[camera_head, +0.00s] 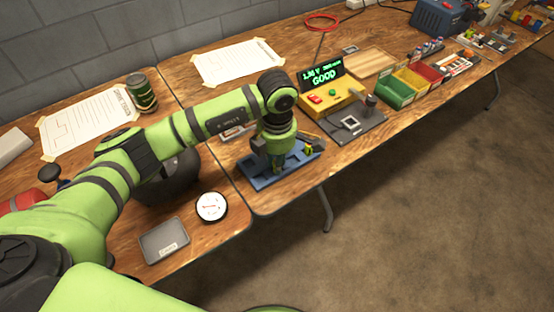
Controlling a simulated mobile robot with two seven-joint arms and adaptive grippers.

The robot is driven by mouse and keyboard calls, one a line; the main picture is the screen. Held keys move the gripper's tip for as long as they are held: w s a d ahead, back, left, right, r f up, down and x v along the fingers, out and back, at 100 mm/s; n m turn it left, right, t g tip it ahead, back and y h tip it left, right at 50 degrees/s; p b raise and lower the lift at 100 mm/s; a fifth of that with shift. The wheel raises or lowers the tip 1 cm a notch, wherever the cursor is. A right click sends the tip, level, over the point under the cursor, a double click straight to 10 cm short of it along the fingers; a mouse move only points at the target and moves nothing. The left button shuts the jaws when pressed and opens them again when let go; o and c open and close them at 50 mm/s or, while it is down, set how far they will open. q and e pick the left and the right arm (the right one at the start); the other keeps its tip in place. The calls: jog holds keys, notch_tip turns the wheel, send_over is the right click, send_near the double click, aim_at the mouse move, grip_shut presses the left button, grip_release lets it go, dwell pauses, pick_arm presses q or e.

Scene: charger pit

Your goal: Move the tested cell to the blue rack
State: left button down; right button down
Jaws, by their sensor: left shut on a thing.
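My left gripper (278,166) points down over the blue rack (262,182), near its middle. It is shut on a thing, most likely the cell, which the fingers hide. I cannot tell whether the held thing touches the rack. The tester (338,100), yellow with a black display, reads "GOOD" in green. A grey plate with a pale square recess (350,122) lies in front of it. My right gripper is not in view.
Green, yellow and red bins (396,92) stand right of the tester, by a wooden tray (369,62). A grey tray (164,242) and round dial (211,207) lie near the front edge. A dark can (141,93) stands back left.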

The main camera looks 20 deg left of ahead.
pick_arm(q)
jog(key=shift+f, duration=0.1)
jog(key=c, duration=1)
grip_release()
jog(key=shift+c, duration=0.2)
jog(key=shift+r+p, duration=2)
jog(key=shift+r, duration=1.55)
